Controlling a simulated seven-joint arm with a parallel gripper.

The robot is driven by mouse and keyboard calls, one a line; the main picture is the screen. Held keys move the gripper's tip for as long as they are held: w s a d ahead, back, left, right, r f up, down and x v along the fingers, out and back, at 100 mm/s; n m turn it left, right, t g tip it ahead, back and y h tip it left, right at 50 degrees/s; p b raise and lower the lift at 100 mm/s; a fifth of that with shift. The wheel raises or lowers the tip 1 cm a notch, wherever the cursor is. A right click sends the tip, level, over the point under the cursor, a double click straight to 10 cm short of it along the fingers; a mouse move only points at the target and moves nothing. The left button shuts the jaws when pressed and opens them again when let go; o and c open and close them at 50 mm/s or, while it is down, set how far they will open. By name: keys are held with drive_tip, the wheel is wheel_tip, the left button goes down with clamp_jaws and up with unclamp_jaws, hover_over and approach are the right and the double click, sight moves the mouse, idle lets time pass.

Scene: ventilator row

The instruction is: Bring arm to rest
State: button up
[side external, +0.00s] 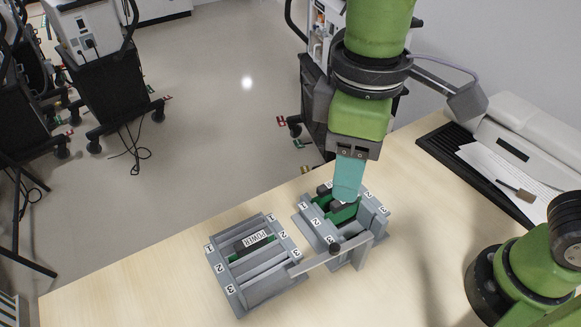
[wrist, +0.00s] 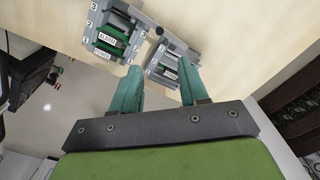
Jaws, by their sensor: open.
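My gripper (side external: 346,196) points down with teal fingers and overlaps the right-hand rack (side external: 380,222) in the side view. In the wrist view, the two fingers of my gripper (wrist: 158,82) stand apart with nothing between them. The racks appear small beyond the fingertips there, so my gripper is clear of them. The right-hand rack holds green modules (side external: 343,213), partly hidden behind my fingers. The left-hand rack (side external: 240,300) holds a module with a white label (side external: 256,238). In the wrist view, two labelled modules (wrist: 106,46) sit in one rack and one (wrist: 170,73) in the other.
A flat grey bar with a black knob (side external: 334,249) spans between the racks. The wooden table (side external: 130,275) is bare to the left. A white machine (side external: 525,140) and a brush (side external: 517,188) on paper lie at right. Wheeled equipment stands beyond the table.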

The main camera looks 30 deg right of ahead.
drive_tip(key=shift+r, duration=0.35)
drive_tip(key=w+d+f+m+t+y, duration=0.1)
drive_tip(key=d+f+m+t, duration=0.1)
drive_tip(key=d+m, duration=0.4)
drive_tip(key=d+f+m+t+y, duration=0.1)
drive_tip(key=d+m+t, duration=0.4)
drive_tip(key=d, duration=1.2)
drive_tip(key=shift+w+d+f+m, duration=0.2)
drive_tip(key=shift+w+f+m, duration=0.2)
drive_tip(key=shift+m, duration=0.1)
